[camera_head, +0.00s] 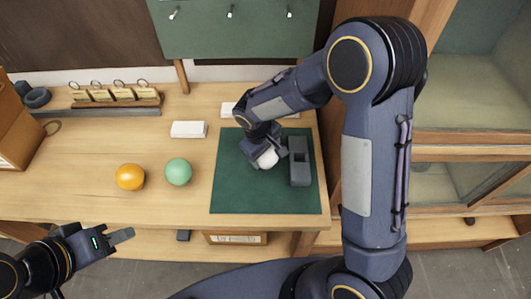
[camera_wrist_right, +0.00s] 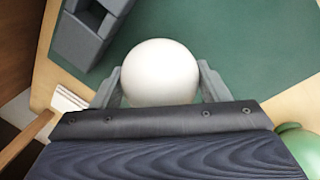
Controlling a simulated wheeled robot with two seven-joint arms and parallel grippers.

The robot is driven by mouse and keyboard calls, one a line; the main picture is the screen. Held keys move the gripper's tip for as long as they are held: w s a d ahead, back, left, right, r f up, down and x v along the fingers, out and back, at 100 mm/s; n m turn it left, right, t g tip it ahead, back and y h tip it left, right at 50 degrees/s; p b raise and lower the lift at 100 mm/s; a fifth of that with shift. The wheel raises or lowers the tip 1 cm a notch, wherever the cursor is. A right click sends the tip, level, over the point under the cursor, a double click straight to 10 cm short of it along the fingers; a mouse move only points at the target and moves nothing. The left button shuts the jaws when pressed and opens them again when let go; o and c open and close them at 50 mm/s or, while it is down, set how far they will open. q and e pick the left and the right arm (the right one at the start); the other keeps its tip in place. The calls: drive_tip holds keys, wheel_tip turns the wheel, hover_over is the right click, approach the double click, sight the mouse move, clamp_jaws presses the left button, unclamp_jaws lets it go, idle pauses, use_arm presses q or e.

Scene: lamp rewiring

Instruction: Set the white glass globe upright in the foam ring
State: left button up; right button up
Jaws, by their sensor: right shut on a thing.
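The white glass globe (camera_wrist_right: 161,72) sits between the two fingers of my right gripper (camera_wrist_right: 160,84), which is shut on it. In the head view the globe (camera_head: 267,158) shows partly under my right gripper (camera_head: 263,154), over the green mat (camera_head: 240,195). Whether it touches the mat is unclear. A grey block with a square opening (camera_head: 299,172) stands just right of the globe. I cannot clearly make out a foam ring; a dark rounded thing (camera_head: 37,98) lies at the far left. My left gripper (camera_head: 122,236) is in front of the table, away from the globe; its opening is unclear.
An orange ball (camera_head: 130,177) and a green ball (camera_head: 178,172) are left of the mat. White boxes (camera_head: 188,129) lie behind them. A rack with tags (camera_head: 115,97) stands at the back left. A cabinet (camera_head: 470,145) is at the right. The table's left front is clear.

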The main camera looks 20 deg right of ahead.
drive_tip(key=shift+f, duration=0.6)
drive_tip(key=shift+f, duration=0.25)
drive_tip(key=o, duration=1)
drive_tip(key=shift+r, duration=0.15)
drive_tip(key=shift+c, duration=0.2)
drive_tip(key=shift+r, duration=0.15)
drive_tip(key=r, duration=0.3)
drive_tip(key=a+r, duration=0.1)
drive_tip(key=r, duration=0.3)
drive_tip(key=s+a+r+b, duration=0.1)
drive_tip(key=r, duration=0.3)
drive_tip(key=shift+s+r, duration=0.1)
drive_tip(key=shift+r, duration=0.35)
